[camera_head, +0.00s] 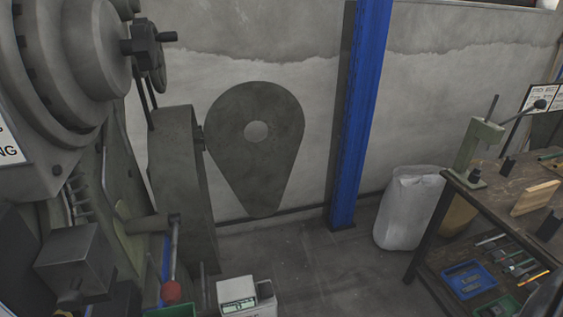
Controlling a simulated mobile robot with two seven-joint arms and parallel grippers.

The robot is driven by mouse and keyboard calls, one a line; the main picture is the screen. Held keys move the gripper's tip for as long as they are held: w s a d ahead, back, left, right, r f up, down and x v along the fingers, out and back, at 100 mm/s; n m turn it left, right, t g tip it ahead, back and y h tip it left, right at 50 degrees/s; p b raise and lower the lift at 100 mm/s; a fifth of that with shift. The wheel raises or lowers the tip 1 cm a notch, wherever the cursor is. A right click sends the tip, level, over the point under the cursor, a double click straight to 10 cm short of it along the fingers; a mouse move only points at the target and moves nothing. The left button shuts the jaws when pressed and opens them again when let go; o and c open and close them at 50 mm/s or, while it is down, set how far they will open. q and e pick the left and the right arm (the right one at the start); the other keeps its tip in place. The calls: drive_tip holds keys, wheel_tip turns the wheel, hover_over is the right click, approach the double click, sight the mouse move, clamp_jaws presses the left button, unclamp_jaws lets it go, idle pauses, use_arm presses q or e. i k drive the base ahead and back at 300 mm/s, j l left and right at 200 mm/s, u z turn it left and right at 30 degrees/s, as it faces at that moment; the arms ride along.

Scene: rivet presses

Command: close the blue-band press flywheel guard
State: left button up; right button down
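A large grey-green press (75,150) fills the left side of the view. Its flywheel guard (255,175) is a dark green teardrop plate with a round hole near its top. The guard stands swung out to the right of the tall guard housing (178,190), with its left edge meeting the housing near a small hinge (198,138). It looks open, facing me against the grey wall. A blue strip shows low on the press (166,258); I cannot tell whether it is the blue band. Neither of my grippers is in view.
A blue column (357,120) stands right of the guard. A workbench (490,195) with a small hand press (478,150) is at right. A white box with a display (245,297) stands low in front. Floor (310,270) between is clear.

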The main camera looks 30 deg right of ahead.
sight(258, 174)
drive_tip(key=i+l, duration=0.1)
drive_tip(key=l, duration=1.3)
drive_tip(key=i+l, duration=0.15)
drive_tip(key=l, duration=0.6)
